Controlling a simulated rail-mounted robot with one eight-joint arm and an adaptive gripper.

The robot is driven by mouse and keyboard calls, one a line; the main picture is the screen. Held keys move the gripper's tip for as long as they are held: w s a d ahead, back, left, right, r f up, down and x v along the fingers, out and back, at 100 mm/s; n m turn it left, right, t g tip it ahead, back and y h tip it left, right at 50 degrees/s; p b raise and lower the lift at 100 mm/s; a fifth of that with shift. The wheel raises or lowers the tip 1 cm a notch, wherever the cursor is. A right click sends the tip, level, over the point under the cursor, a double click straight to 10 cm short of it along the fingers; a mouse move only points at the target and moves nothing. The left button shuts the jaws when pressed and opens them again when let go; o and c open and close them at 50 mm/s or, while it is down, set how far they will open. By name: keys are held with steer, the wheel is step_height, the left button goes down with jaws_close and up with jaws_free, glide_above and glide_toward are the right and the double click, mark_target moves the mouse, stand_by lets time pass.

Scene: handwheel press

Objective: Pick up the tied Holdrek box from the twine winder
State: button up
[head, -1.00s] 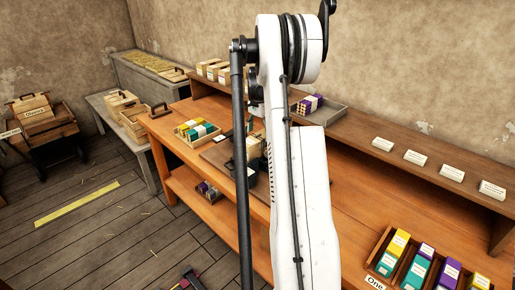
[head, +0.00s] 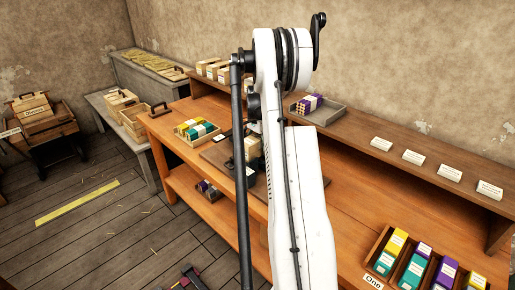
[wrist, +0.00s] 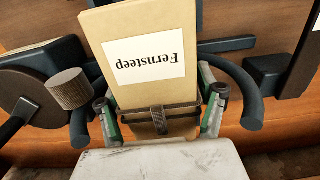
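A tan box (wrist: 140,20) with a white label reading "Fernsteep", upside down in the wrist view, stands in the dark metal winder (wrist: 238,85). A dark band of twine (wrist: 158,118) crosses its near end. I see no label reading "Holdrek". My gripper (wrist: 160,108) has its two green-sided fingers on either side of the box, close to its sides. Whether they press on it is not clear. In the head view a tan box (head: 252,147) shows on the bench beside my arm, which hides the gripper and part of the winder.
The orange bench (head: 345,195) holds a tray of coloured boxes (head: 197,130) and a rack of coloured boxes (head: 412,262). A raised shelf (head: 400,168) with a grey tray (head: 318,110) and several white cards runs along the back. A round knob (wrist: 69,88) stands left of the box.

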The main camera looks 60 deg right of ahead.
steer(key=c, duration=1.1)
steer(key=shift+r, duration=0.15)
